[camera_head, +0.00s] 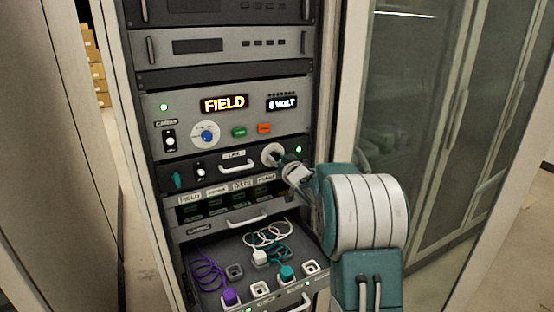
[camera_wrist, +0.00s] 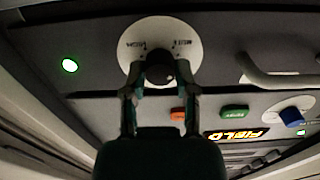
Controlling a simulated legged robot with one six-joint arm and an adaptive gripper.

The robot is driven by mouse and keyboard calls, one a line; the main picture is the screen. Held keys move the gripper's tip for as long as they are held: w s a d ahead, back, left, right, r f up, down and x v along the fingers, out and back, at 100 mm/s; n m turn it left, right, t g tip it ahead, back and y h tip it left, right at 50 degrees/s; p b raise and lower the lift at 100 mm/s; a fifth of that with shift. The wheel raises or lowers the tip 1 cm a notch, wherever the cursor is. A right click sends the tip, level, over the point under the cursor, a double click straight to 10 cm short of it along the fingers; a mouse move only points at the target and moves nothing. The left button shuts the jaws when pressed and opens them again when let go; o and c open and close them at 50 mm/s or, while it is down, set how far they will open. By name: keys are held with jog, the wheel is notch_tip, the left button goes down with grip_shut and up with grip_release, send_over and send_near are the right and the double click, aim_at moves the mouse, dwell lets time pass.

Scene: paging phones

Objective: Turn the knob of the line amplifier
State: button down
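The line amplifier (camera_head: 215,171) is a dark grey rack panel with a white label and a pale handle. Its knob is black on a round white dial; the dial (camera_head: 270,153) shows at the panel's right end in the head view. In the wrist view the black knob (camera_wrist: 160,69) sits in front of the lettered white dial (camera_wrist: 185,37). My gripper (camera_head: 283,163) is at the dial from the lower right. In the wrist view the two fingers of my gripper (camera_wrist: 160,78) stand either side of the knob, apparently with narrow gaps. Firm contact is not visible.
Above is a panel with a lit FIELD display (camera_head: 224,104), a blue knob (camera_head: 207,135) and green and orange buttons. Below, a pulled-out tray (camera_head: 211,299) holds purple, white and teal corded plugs. A glass-fronted cabinet (camera_head: 430,100) stands to the right.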

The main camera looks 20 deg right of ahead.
jog(key=shift+n, duration=0.4)
jog(key=n, duration=0.5)
jog(key=shift+a+n, duration=0.1)
jog(key=shift+n, duration=0.2)
jog(key=n, duration=0.5)
jog(key=shift+f+n, duration=0.1)
jog(key=shift+n, duration=0.3)
jog(key=shift+c, duration=2)
grip_release()
jog(key=shift+w+a, duration=0.1)
